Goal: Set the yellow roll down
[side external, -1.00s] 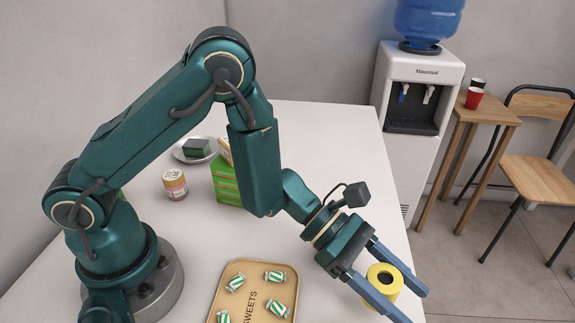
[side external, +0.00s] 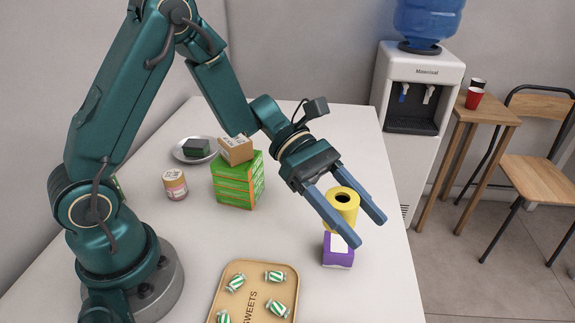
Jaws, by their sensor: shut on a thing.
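The yellow roll (side external: 343,203) is between the two blue fingers of my gripper (side external: 365,228), in the right part of the side external view. My gripper is shut on the roll, and the roll's dark round hole faces up. A purple box with a white top (side external: 338,251) stands on the white counter (side external: 290,225) just below the roll in the picture. I cannot tell whether the roll touches the box or is above or behind it.
A tan sweets tray (side external: 262,268) with several green-striped sweets lies at the front. A green box stack (side external: 238,182) with a small brown box (side external: 235,150) on top, a jar (side external: 175,184) and a plate (side external: 180,156) with a dark sponge stand further back. The counter's right edge is near my gripper.

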